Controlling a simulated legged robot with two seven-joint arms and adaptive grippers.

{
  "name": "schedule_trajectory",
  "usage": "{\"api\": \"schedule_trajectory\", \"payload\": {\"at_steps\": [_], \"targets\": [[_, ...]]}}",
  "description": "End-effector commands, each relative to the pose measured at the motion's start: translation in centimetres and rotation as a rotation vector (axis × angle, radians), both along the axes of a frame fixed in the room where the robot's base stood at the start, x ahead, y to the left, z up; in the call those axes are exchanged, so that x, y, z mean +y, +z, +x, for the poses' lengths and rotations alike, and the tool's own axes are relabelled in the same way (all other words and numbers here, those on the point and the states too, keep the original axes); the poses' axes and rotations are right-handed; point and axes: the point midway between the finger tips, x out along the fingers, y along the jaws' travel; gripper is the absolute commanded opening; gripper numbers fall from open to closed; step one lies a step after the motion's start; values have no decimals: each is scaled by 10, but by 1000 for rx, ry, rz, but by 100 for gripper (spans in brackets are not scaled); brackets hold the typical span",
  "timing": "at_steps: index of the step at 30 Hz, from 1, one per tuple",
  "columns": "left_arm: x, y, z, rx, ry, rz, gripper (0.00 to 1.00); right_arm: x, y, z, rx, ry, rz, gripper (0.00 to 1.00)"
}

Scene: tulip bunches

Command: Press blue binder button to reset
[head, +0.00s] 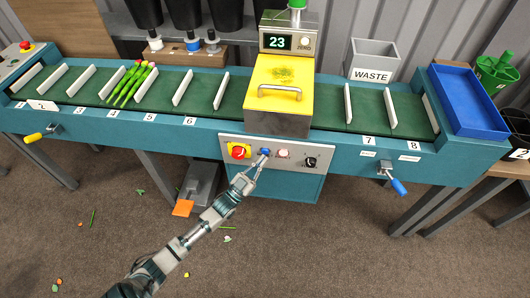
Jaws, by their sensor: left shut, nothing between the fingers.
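The blue button (265,151) sits on the grey control panel (240,141) at the front of the conveyor, below the yellow-covered binder (279,88). My left gripper (261,160) is shut and empty, with its tips at or just below the blue button. I cannot tell whether they touch it. On the same panel are a red knob on yellow (239,151) to the left, a white button (283,153) and a black knob (310,162) to the right. The binder's display reads 23. My right gripper is not in view.
A tulip bunch (131,84) lies on the green belt between white dividers at the left. A blue tray (466,98) is at the belt's right end. A grey WASTE bin (373,60) stands behind. An orange pedal (183,208) and plant scraps are on the floor.

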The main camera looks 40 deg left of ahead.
Motion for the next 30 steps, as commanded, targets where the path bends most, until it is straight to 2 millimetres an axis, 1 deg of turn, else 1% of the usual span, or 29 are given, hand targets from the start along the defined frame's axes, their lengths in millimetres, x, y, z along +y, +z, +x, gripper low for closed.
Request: {"api": "schedule_trajectory", "payload": {"at_steps": [11, 19, 30], "targets": [[0, 0, 0, 0, 0, 0, 0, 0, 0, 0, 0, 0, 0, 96], [3, 2, 6, 0, 0, 0, 0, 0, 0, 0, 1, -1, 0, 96], [4, 2, 7, 0, 0, 0, 0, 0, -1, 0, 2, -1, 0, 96]]}}
